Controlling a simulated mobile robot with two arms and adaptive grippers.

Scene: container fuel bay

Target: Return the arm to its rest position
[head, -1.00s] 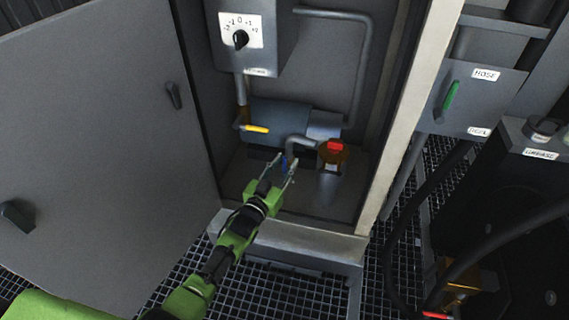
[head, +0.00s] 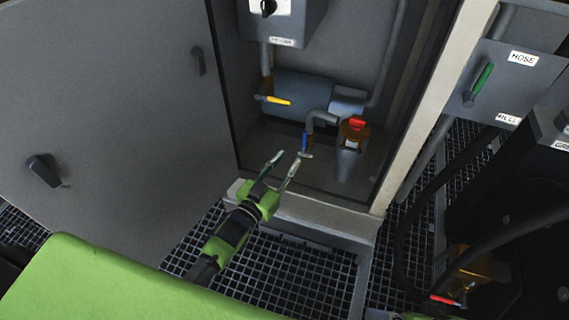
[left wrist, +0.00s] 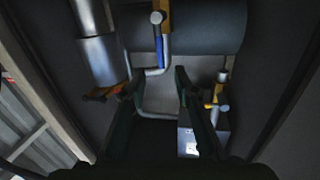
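My left gripper (head: 284,170) is open and empty in the head view. It is at the lower front edge of the open grey cabinet (head: 232,110). Behind and above its fingertips, inside the cabinet, a blue valve handle (head: 304,142) hangs below a bent grey pipe. The gripper appears apart from it. In the left wrist view the two dark fingers (left wrist: 150,95) are spread, and the blue handle (left wrist: 160,52) shows beyond them with a clear space between. My right gripper is in neither view.
The open cabinet door (head: 110,110) stands at the left. A yellow handle (head: 276,101) is on the grey tank. Grating floor (head: 290,265) lies in front; a black hose (head: 405,215) runs at the right.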

